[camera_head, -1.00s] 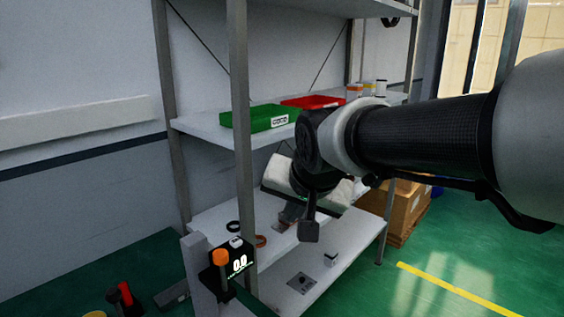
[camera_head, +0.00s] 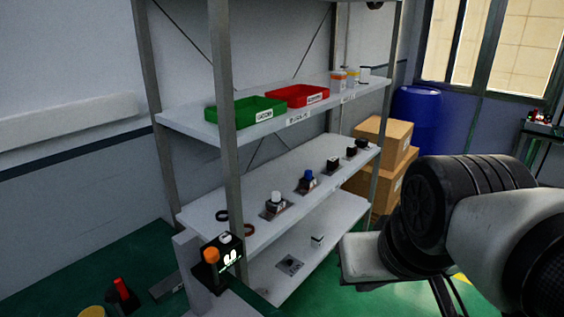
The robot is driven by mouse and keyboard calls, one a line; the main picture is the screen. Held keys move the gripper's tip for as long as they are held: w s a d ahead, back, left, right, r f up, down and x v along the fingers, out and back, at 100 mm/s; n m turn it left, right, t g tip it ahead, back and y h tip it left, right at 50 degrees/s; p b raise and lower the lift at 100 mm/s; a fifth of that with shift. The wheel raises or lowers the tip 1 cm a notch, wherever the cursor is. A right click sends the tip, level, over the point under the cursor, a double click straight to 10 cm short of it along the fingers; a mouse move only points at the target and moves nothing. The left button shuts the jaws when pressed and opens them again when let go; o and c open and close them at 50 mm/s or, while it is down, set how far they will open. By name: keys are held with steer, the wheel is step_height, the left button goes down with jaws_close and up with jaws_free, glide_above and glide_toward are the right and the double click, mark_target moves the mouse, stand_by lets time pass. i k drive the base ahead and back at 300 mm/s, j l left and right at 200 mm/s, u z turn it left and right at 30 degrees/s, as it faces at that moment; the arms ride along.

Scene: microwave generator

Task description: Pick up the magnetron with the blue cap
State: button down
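The magnetron with the blue cap (camera_head: 308,179) stands upright on a small plate on the middle shelf (camera_head: 330,192). A magnetron with a white cap (camera_head: 275,201) stands to its left, and dark-capped ones (camera_head: 333,163) stand to its right toward the far end. My arm is at the lower right, apart from the shelf and the magnetrons. My gripper's fingertips cannot be made out, so I cannot tell whether it is open or shut.
A green bin (camera_head: 245,111) and a red bin (camera_head: 297,95) sit on the shelf above. The front post (camera_head: 224,100) stands left of the magnetrons. A device with a lit display (camera_head: 225,261) stands at lower left. Boxes (camera_head: 385,150) and a blue barrel (camera_head: 417,115) are behind right.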

mark_target(308, 182)
steer(key=k, duration=0.3)
steer(key=k+u, duration=0.2)
steer(key=u, duration=0.3)
steer(key=k+j+u, duration=0.1)
steer(key=u, duration=0.4)
steer(key=l+u, duration=0.25)
steer(key=u, duration=0.25)
steer(key=i+l+u, duration=0.1)
steer(key=l+u, duration=0.25)
steer(key=u, duration=0.15)
steer(key=l, duration=2.3)
steer(key=i+l, duration=0.15)
steer(key=l, duration=2.2)
